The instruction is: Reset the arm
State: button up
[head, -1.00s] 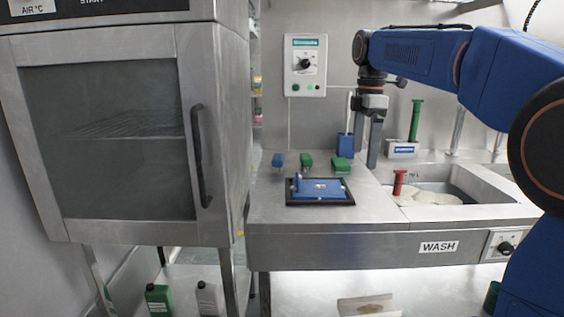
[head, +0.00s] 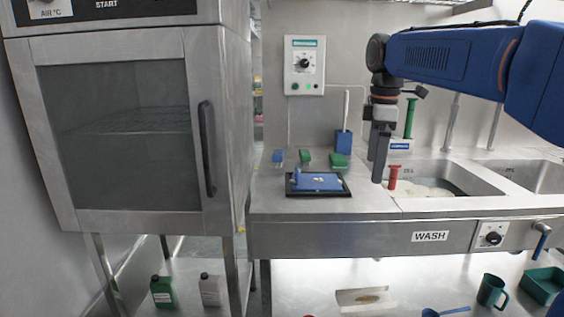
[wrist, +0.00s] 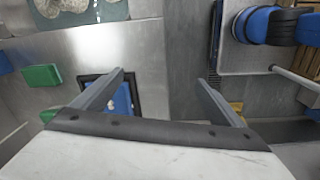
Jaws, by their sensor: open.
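My arm reaches in from the right of the head view. My gripper (head: 378,160) points down above the steel counter (head: 375,202), near the left edge of the sink. Its fingers are apart with nothing between them, as the wrist view (wrist: 164,82) also shows. A blue block-like item (head: 318,181) lies on a black-framed pad (head: 320,193) on the counter, left of the gripper. Part of the pad shows behind the left finger in the wrist view.
Green and blue handled items (head: 306,158) lie behind the pad. A red-handled tool (head: 393,178) stands by the sink (head: 455,182), close to the gripper. A tall green tool (head: 410,118) stands behind. An oven (head: 125,130) fills the left. A mug (head: 491,290) is on the lower shelf.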

jog(key=s+d+f+m+t, duration=0.2)
jog(key=s+f+m, duration=0.5)
jog(key=s+f, duration=0.5)
jog(key=s+d+f+m+t, duration=0.2)
jog(key=s+f+m, duration=0.6)
jog(key=s, duration=0.8)
notch_tip(320, 180, down, 4)
jog(key=shift+s+d+r, duration=0.1)
jog(key=shift+s+d, duration=0.25)
jog(key=shift+d, duration=0.4)
